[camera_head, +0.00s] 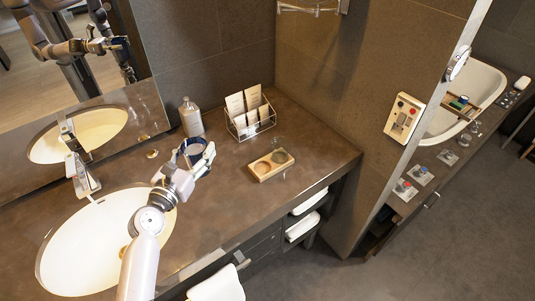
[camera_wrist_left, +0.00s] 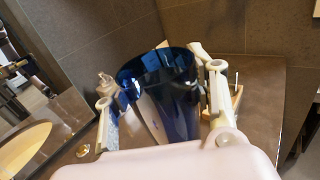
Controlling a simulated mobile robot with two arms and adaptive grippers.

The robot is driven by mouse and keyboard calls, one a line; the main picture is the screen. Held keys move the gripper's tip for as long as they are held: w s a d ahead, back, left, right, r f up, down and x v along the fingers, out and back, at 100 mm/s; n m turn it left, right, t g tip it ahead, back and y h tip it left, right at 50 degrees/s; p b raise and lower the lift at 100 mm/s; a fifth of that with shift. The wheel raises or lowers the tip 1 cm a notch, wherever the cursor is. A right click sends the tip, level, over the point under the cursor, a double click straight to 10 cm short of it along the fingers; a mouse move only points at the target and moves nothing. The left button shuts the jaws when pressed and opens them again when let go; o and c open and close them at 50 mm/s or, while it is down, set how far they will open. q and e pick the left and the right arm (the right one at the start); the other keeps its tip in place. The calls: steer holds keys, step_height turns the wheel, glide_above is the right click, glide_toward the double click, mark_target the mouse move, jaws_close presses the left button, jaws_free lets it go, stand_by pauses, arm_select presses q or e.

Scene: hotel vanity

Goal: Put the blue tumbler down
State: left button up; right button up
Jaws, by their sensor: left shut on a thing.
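The blue tumbler (camera_head: 190,147) is held in my left gripper (camera_head: 194,160), over the counter to the right of the sink. In the left wrist view the dark blue, see-through tumbler (camera_wrist_left: 163,95) stands between the two fingers, mouth toward the top of the picture. The left gripper (camera_wrist_left: 160,100) is shut around its sides. I cannot tell whether the tumbler's base touches the counter, since the gripper hides it. My right gripper is not in view.
A wooden tray (camera_head: 262,175) with two round recesses lies right of the tumbler. A soap bottle (camera_head: 191,118) and a wire rack of cards (camera_head: 250,130) stand behind. The sink (camera_head: 70,262) and faucet (camera_head: 82,172) are at left. Counter (camera_head: 225,210) in front of the tray is clear.

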arm_select(q)
steer(key=f+b, duration=0.1)
steer(key=f, duration=0.1)
steer(key=f+b, duration=0.1)
steer(key=f, duration=0.1)
steer(key=f+b, duration=0.1)
steer(key=f, duration=0.2)
steer(key=shift+a+f+b, duration=0.1)
steer(key=shift+a+b, duration=0.2)
steer(key=shift+b, duration=0.1)
step_height(320, 180, down, 13)
steer(key=b, duration=1.1)
steer(key=shift+d, duration=0.15)
steer(key=shift+w, duration=0.1)
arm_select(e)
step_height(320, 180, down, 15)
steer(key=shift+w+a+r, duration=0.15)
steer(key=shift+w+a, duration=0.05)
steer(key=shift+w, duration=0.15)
